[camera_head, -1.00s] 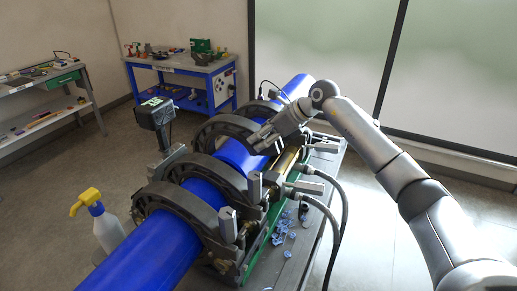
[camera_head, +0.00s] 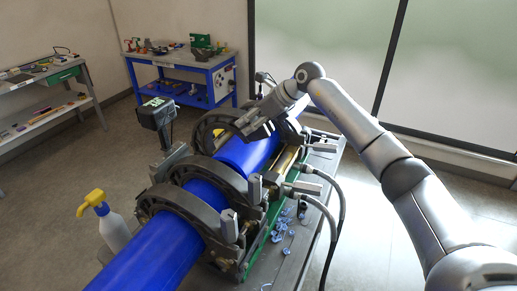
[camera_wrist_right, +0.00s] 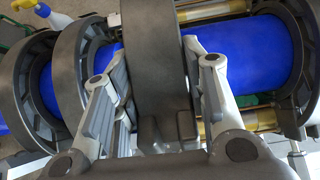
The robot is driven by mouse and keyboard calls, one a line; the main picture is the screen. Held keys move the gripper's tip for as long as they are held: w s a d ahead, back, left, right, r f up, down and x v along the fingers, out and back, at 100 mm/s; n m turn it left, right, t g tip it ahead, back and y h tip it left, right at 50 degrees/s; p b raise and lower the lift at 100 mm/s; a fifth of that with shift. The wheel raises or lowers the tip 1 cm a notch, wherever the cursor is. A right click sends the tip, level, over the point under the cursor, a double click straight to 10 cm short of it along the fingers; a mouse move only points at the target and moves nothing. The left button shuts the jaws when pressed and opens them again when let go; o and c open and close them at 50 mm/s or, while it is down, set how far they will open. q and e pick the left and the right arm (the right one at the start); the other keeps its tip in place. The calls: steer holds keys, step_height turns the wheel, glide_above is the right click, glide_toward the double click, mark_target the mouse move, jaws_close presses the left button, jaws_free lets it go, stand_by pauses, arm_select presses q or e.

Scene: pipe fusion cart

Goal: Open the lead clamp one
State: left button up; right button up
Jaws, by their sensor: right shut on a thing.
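The clamp in the grip is a dark grey half ring (camera_head: 203,130) on the far part of the cart, over the blue pipe (camera_head: 165,250). It looks lifted, with a gap between the arc and the pipe. My right gripper (camera_head: 250,128) is shut on it near its right end. In the right wrist view the clamp's dark band (camera_wrist_right: 152,28) runs between the two fingers, with the pipe (camera_wrist_right: 245,55) below. Two nearer half rings (camera_head: 147,203) lie around the pipe. My left gripper is not in view.
Black hoses (camera_head: 340,215) curve along the cart's right side. Blue shavings (camera_head: 283,228) lie on the cart. A yellow-topped spray bottle (camera_head: 113,228) stands at the left, near a dark device on a post (camera_head: 157,113). Workbenches stand at the back left.

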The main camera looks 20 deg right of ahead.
steer(key=shift+w+a+r+p, duration=0.15)
steer(key=shift+w+a+r, duration=0.15)
steer(key=shift+r, duration=0.25)
steer(key=shift+w+a+r+p, duration=0.15)
steer(key=shift+w+r, duration=0.2)
steer(key=shift+r, duration=0.15)
steer(key=shift+w+a+r+p, duration=0.9)
steer(key=shift+r+p, duration=0.05)
steer(key=shift+r, duration=0.2)
steer(key=shift+w+a+r, duration=0.3)
steer(key=shift+w+a, duration=0.1)
steer(key=shift+w, duration=0.05)
steer(key=shift+w+a+r+p, duration=0.25)
steer(key=shift+r+p, duration=0.1)
steer(key=shift+p, duration=0.2)
steer(key=shift+w+a+r+p, duration=0.4)
steer(key=shift+w+a, duration=0.2)
steer(key=shift+w, duration=0.05)
steer(key=shift+w+a+r+p, duration=0.35)
steer(key=shift+w+a, duration=0.2)
steer(key=shift+w, duration=0.05)
